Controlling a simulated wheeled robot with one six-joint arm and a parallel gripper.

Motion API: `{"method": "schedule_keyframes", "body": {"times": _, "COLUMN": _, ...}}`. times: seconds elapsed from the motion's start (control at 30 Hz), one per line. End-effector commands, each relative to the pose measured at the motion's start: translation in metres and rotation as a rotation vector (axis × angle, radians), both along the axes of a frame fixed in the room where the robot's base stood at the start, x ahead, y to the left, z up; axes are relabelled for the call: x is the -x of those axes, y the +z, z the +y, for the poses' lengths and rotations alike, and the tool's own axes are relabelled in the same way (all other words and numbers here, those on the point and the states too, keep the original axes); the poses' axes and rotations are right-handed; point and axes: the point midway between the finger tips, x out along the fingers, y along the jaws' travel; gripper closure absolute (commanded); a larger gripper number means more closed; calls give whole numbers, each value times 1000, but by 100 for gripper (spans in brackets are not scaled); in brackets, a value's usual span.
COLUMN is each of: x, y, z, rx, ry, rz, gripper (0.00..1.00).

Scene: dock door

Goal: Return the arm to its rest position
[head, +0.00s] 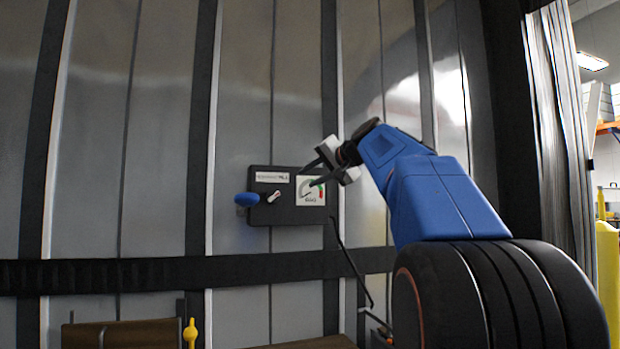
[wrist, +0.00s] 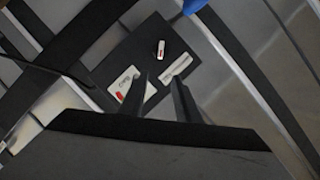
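My gripper (head: 314,174) is raised in front of the dark control panel (head: 285,213), near its upper right corner. Its two dark fingers are apart with nothing between them; in the wrist view my gripper (wrist: 158,82) also shows a gap between the fingertips, over the panel (wrist: 125,50). The blue arm reaches in from the right. The gripper partly covers the gauge. I cannot tell whether a finger touches the panel.
A blue knob (head: 246,199) sticks out at the panel's left side. A dark horizontal strap (head: 120,274) crosses the ribbed metal wall below. A yellow fitting (head: 190,333) and brown surfaces stand low in front. A yellow post (head: 608,270) is at far right.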

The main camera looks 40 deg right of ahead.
Motion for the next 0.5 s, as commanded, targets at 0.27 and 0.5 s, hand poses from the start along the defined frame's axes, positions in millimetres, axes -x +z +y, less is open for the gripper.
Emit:
{"method": "schedule_keyframes", "body": {"times": 0.27, "x": 0, "y": 0, "z": 0, "rx": 0, "ry": 0, "rz": 0, "gripper": 70}}
{"method": "schedule_keyframes", "body": {"times": 0.5, "x": 6, "y": -26, "z": 24, "rx": 19, "ry": 23, "rz": 49, "gripper": 70}}
